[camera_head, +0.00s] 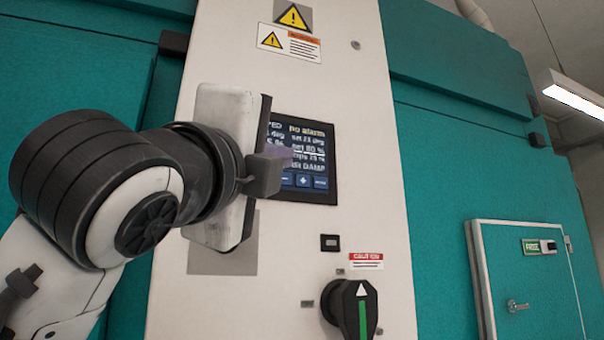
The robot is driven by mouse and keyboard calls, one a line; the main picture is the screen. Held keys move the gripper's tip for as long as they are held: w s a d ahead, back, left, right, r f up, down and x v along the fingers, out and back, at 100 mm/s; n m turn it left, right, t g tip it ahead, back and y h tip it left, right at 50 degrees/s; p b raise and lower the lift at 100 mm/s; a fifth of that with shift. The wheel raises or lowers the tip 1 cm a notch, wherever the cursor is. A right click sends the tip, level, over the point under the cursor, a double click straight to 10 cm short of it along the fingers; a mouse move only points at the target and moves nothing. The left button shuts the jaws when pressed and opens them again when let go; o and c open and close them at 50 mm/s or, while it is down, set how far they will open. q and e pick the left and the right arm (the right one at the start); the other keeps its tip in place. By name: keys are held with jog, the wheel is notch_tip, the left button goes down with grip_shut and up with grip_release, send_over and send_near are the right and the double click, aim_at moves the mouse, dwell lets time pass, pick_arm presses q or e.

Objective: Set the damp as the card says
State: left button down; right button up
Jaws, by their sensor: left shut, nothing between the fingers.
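The control screen (312,160) is lit on the pale panel in the head view. It reads "no alarm", a set value that looks like 21 deg, a set value that looks like 80 %, and a bottom line ending in "DAMP". Its left part is hidden behind my gripper. Below the text is a row of blue buttons; a plus button (303,181) and an enter button (320,183) show. My left gripper (272,168) is shut and empty in front of the screen's left side. I cannot tell whether it touches the screen. No readable setting card shows. My right gripper is out of view.
A black rotary knob (357,308) with a green stripe juts out below the screen. A small black socket or switch (330,242) sits above it. Warning labels (289,42) are above the screen. A small teal door (525,285) with a handle is at right.

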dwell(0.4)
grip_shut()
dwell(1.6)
